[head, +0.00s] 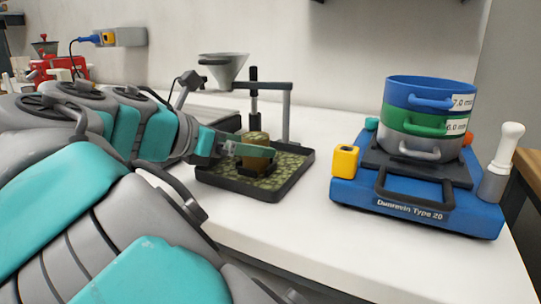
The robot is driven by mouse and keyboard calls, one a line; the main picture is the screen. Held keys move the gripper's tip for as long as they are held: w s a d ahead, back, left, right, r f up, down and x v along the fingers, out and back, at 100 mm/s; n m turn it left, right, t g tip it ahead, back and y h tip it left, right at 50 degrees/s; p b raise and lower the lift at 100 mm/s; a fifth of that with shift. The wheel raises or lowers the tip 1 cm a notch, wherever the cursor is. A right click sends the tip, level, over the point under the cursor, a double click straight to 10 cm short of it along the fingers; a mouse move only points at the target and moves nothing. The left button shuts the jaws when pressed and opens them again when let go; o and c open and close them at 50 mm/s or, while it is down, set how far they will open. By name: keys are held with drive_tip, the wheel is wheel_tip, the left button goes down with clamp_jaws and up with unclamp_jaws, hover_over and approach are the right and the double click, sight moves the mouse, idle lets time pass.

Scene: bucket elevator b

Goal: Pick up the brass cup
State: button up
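The brass cup (260,164) is a small brown-gold shape over the dark tray (247,195) in the middle of the head view. My gripper (252,150) reaches in from the left, and a grey-green finger crosses in front of the cup. The finger hides part of the cup's upper side. I cannot tell whether the fingers press on the cup or only stand around it. I also cannot tell whether the cup rests on the tray or hangs just above it.
Mottled green-brown material covers the tray's floor. A grey funnel (224,68) and a post stand (286,112) rise behind the tray. A blue sieve shaker (415,208) with stacked pans stands at the right, beside a white-handled tool (502,160). White bench between tray and shaker is clear.

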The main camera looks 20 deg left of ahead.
drive_tip(key=shift+x, duration=2.7)
drive_tip(key=shift+s+d+f, duration=0.1)
drive_tip(key=shift+s+d, duration=0.05)
drive_tip(key=shift+s, duration=0.05)
clamp_jaws()
